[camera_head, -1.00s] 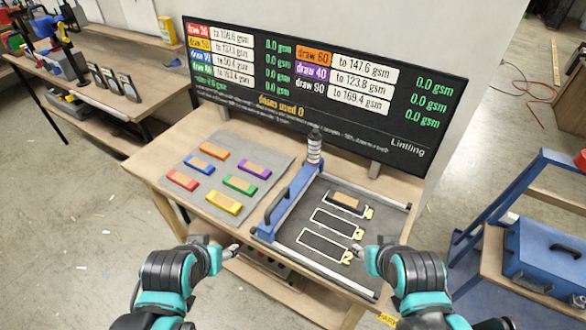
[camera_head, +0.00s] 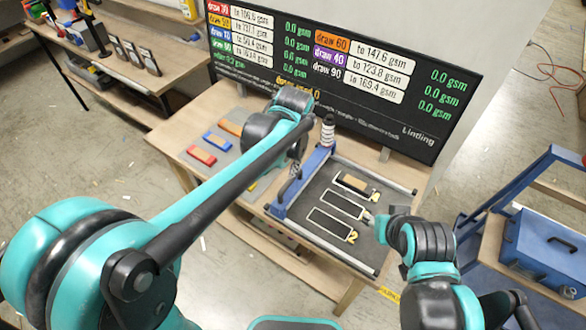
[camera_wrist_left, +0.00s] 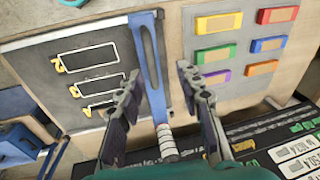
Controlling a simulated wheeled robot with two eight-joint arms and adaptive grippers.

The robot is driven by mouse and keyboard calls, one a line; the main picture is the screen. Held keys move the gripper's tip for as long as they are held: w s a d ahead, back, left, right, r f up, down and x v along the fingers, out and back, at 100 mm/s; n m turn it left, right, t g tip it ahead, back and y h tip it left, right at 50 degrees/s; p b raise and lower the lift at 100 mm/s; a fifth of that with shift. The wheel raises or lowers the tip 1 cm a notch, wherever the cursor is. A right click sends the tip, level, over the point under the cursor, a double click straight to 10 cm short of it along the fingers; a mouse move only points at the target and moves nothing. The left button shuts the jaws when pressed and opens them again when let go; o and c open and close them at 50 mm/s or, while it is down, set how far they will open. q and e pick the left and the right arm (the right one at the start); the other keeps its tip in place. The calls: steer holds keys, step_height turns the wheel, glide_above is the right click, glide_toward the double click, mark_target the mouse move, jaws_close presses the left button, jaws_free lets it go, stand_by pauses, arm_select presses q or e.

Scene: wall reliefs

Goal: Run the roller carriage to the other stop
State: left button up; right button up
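The roller carriage is a long blue bar (camera_head: 313,166) with a handle. It lies along the left end of the dark framed bed (camera_head: 318,193), partly hidden by my left arm. In the head view my left fingers are mostly hidden by the wrist. My right gripper (camera_head: 371,218) is at the bed's right side; its opening is unclear.
Numbered outlined slots (camera_head: 331,224) lie on the bed, right of the carriage; the far one holds a tan-topped block (camera_head: 354,184). Coloured blocks (camera_head: 201,155) sit on a grey mat to the left. A black display board (camera_head: 350,75) stands behind. A blue toolbox (camera_head: 545,250) is at right.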

mark_target(293, 179)
arm_select(q)
steer(key=shift+m+g, duration=0.4)
steer(key=w+f, duration=0.1)
steer(key=f, duration=0.2)
steer(key=w+d+f, duration=0.1)
steer(key=f, duration=0.2)
steer(key=w+d+f+b, duration=0.1)
steer(key=f, duration=0.2)
steer(key=shift+d, duration=0.1)
jaws_close()
